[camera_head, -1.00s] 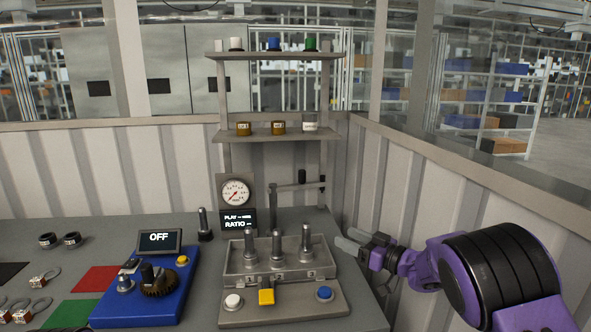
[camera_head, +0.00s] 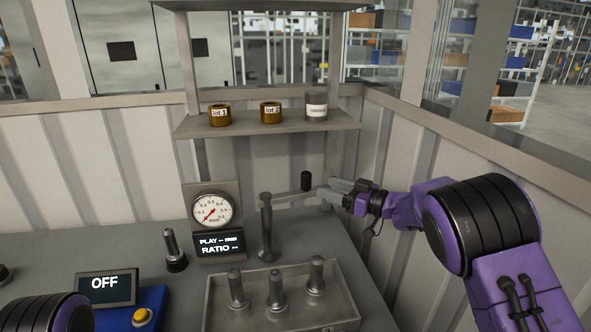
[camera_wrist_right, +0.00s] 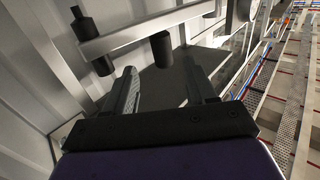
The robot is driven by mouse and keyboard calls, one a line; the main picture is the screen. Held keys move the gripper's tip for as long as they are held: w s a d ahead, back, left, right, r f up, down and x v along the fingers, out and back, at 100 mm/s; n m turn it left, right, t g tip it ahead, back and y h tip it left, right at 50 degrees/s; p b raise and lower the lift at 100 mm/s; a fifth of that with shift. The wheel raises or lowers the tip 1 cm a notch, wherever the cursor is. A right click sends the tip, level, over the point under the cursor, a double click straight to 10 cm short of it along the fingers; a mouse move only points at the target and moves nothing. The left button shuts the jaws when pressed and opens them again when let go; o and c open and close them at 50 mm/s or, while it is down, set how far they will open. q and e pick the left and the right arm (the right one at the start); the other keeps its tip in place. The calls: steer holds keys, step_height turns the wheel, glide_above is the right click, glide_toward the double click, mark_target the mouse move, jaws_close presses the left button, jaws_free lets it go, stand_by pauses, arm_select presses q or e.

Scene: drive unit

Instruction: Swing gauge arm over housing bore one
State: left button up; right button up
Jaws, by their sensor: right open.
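The gauge arm (camera_head: 287,198) is a thin grey bar on an upright post (camera_head: 266,230), reaching right below the shelf, with a black knob (camera_head: 306,181) near its far end. My right gripper (camera_head: 328,192) is open at the bar's right end. In the right wrist view its two fingers (camera_wrist_right: 162,88) point at the bar (camera_wrist_right: 140,36), and a black cylinder (camera_wrist_right: 161,48) on it lies ahead of the gap; contact is unclear. The grey housing (camera_head: 215,298) stands in front of the post with three pins; its front is cut off. My left gripper is out of view.
A dial gauge (camera_head: 212,211) and a display (camera_head: 219,244) stand left of the post. A lone pin (camera_head: 174,250) stands farther left. A shelf (camera_head: 240,125) above holds two brown rings and a jar. A ribbed wall (camera_head: 430,150) runs close behind my right arm.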

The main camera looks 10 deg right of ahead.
mark_target(302, 178)
steer(key=w+a, duration=0.1)
steer(key=a+r+p, duration=0.1)
steer(key=w+a+p, duration=0.1)
steer(key=shift+w+a+r, duration=0.15)
steer(key=shift+w+a, duration=0.2)
steer(key=x, duration=0.1)
steer(key=p+x, duration=0.1)
steer(key=x, duration=0.1)
steer(key=p+x, duration=0.1)
steer(key=x, duration=0.1)
steer(key=shift+w+d+f, duration=0.15)
steer(key=shift+w+f, duration=0.05)
steer(key=shift+f, duration=0.2)
steer(key=shift+w+a, duration=0.15)
steer(key=shift+a, duration=0.15)
jaws_close()
steer(key=shift+d, duration=0.1)
